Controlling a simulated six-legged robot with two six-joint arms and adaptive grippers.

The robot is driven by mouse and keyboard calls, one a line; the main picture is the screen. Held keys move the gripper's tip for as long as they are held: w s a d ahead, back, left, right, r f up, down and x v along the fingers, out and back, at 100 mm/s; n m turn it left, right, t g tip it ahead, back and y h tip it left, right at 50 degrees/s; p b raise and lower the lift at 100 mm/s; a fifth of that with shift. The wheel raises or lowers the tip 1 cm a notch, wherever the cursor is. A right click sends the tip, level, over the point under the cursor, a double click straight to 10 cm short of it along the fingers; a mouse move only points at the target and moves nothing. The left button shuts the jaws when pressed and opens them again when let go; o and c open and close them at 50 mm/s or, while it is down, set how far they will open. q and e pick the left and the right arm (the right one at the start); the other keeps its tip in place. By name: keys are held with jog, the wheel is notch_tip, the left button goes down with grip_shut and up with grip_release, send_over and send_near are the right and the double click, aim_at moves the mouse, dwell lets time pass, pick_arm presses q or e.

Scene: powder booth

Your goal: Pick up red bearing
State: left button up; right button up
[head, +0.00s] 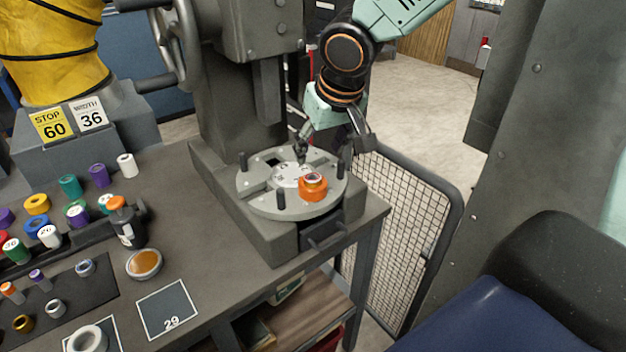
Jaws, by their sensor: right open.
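An orange-red ring-shaped part (313,187), with a lighter ring and dark bore in its top, sits on the front right of the round grey plate (262,203). It is the most bearing-like reddish piece I see, though its colour looks closer to orange. My right gripper (333,142) comes down from the top, above and behind the plate's far edge. Its fingers are spread, with nothing between them. It is apart from the orange-red part. A small red-edged piece (4,244) is cut off at the left edge. My left gripper is not in view.
Coloured rings and spools, a dark bottle (128,228) and an amber dish (144,264) crowd the bench's left. A mesh guard (400,220) stands at the right.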

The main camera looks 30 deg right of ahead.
aim_at(315, 174)
jog(key=x, duration=0.4)
jog(key=b+x, duration=0.1)
jog(key=x, duration=0.2)
jog(key=shift+s+a+f, duration=0.15)
jog(key=shift+s+f, duration=0.05)
jog(key=shift+s, duration=0.2)
jog(key=shift+w+f, duration=0.2)
jog(key=shift+f, duration=0.1)
jog(key=shift+s, duration=0.15)
grip_shut()
